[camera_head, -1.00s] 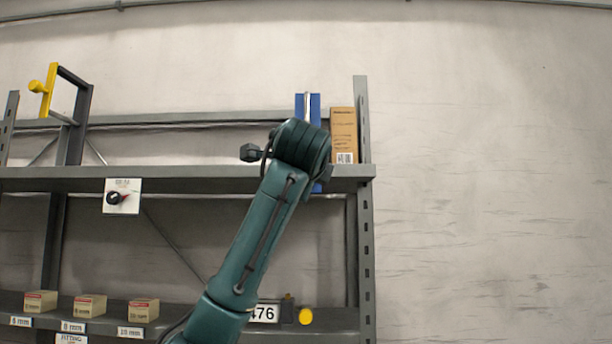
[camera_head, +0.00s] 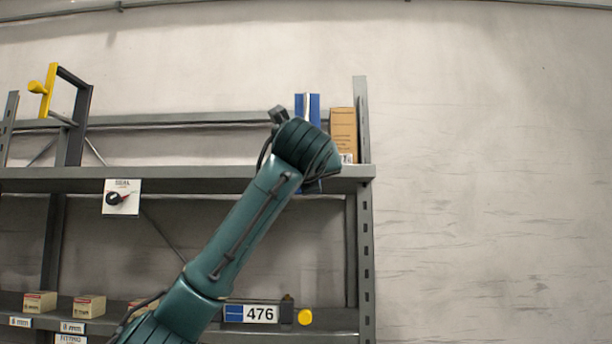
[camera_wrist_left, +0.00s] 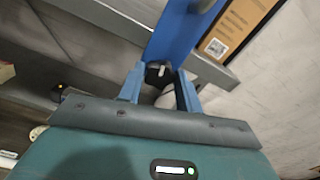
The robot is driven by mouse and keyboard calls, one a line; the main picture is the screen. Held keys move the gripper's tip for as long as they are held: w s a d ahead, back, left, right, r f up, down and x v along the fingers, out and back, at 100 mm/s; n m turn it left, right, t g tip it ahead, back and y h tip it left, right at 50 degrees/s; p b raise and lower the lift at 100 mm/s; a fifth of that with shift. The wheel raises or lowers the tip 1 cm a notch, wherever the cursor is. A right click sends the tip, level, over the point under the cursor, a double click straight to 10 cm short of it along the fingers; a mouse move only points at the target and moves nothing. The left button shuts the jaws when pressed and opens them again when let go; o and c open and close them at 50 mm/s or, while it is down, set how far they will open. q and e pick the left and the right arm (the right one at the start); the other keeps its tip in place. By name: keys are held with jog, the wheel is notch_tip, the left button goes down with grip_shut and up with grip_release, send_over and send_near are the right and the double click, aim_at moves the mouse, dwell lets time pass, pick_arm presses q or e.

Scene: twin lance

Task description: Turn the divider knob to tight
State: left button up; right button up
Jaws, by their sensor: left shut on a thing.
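In the left wrist view, my left gripper (camera_wrist_left: 160,84) is shut on a small dark knob (camera_wrist_left: 157,72) with a pale mark on it. The knob sits at the lower end of a blue upright divider (camera_wrist_left: 178,38). In the head view the blue divider (camera_head: 314,108) stands on the upper shelf, left of a cardboard box, partly hidden by my left arm. My arm also hides the knob and the gripper's fingers there. Any tight marking by the knob is not readable. My right gripper is in neither view.
The cardboard box (camera_head: 343,131) stands close right of the divider. A white plate with a dial (camera_head: 122,197) hangs from the upper shelf's edge (camera_head: 220,178). A yellow-handled frame (camera_head: 47,92) stands at left. Small boxes (camera_head: 89,306) and a 476 label (camera_head: 261,314) line the lower shelf.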

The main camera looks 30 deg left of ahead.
pick_arm(q)
jog(key=shift+f+m, duration=0.1)
jog(key=shift+m, duration=1.4)
jog(key=o, duration=1)
jog(key=b+v, duration=0.4)
jog(key=v, duration=0.9)
jog(key=shift+s, duration=0.1)
